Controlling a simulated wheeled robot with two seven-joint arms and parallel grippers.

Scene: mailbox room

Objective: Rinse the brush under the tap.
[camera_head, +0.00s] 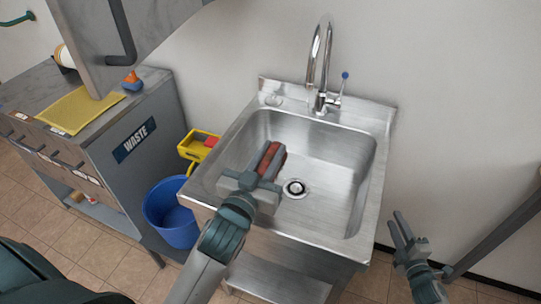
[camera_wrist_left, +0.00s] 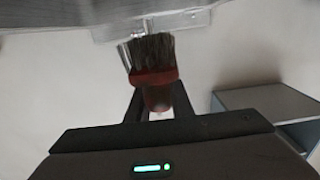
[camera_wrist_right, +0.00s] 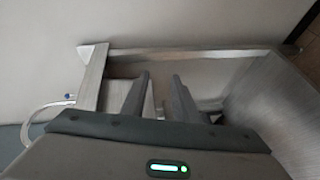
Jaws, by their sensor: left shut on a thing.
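The brush shows in the left wrist view with dark bristles and a red body (camera_wrist_left: 153,78). In the head view only a reddish part of the brush (camera_head: 274,164) shows. My left gripper (camera_head: 266,162) is shut on the brush and holds it over the left part of the steel sink (camera_head: 335,205). The tap (camera_head: 320,65) is a tall chrome spout at the back of the sink, with a blue-tipped lever on its right. The brush is apart from the spout, in front and to its left. My right gripper (camera_head: 403,232) is open and empty, to the right of the sink.
A grey cabinet marked WASTE (camera_head: 150,165) bears a yellow sheet (camera_head: 80,108) and a small orange-and-blue item (camera_head: 131,82). The basin around the drain is empty.

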